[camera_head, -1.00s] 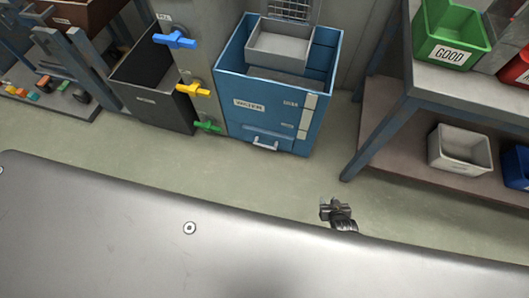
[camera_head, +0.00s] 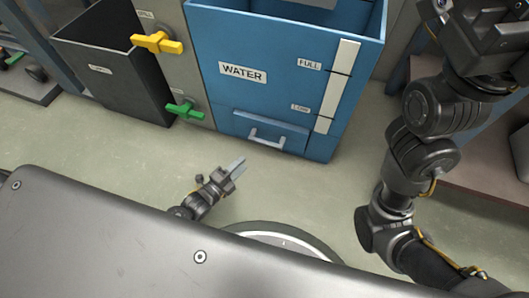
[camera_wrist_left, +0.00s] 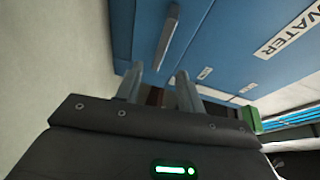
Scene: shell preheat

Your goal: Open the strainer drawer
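The strainer drawer (camera_head: 262,131) is a blue front low on the blue water tank (camera_head: 250,70), with a grey bar handle (camera_head: 268,141). It looks shut. My left gripper (camera_head: 237,167) is in front of the drawer, below and a little left of the handle, apart from it. In the left wrist view, its two fingers (camera_wrist_left: 159,86) are spread with an empty gap, and the handle (camera_wrist_left: 168,42) lies just ahead of them. My right arm rises at the right of the head view; its fingertips do not show.
A yellow valve handle (camera_head: 157,43) and a green one (camera_head: 185,110) stick out left of the tank. A dark bin (camera_head: 112,70) stands further left. A shelf (camera_head: 480,190) is at the right, behind my right arm. Floor in front of the tank is clear.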

